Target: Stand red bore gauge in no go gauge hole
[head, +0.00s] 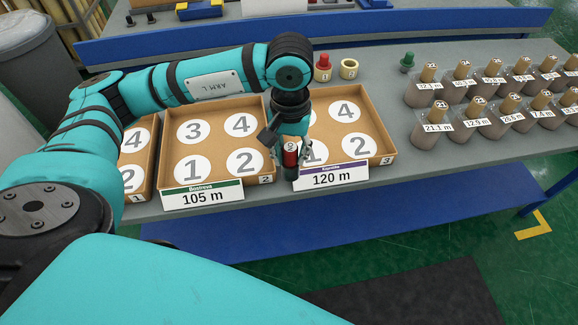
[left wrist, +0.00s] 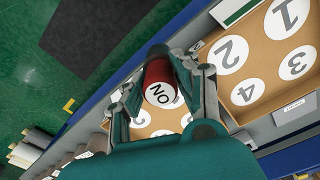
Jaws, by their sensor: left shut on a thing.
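My left gripper (head: 287,158) is shut on a red cylinder with a white round end face, the red bore gauge (head: 290,158). In the left wrist view the gauge (left wrist: 158,76) sits between the fingers of the gripper (left wrist: 160,88), and its face reads "NO". It is over the front edge of the tray marked 120 m, near the left end of its label. At the back of the bench stands a cream ring (head: 349,68) with an open hole. Beside it is a similar cream piece (head: 323,75) with a red knob on top. No lettering on these is readable. My right gripper is not in view.
Cardboard trays with numbered white circles include the 105 m tray (head: 262,108) and the 120 m tray (head: 385,130). A green knob (head: 407,60) stands at the back. Grey bench (head: 375,85) is clear behind the trays.

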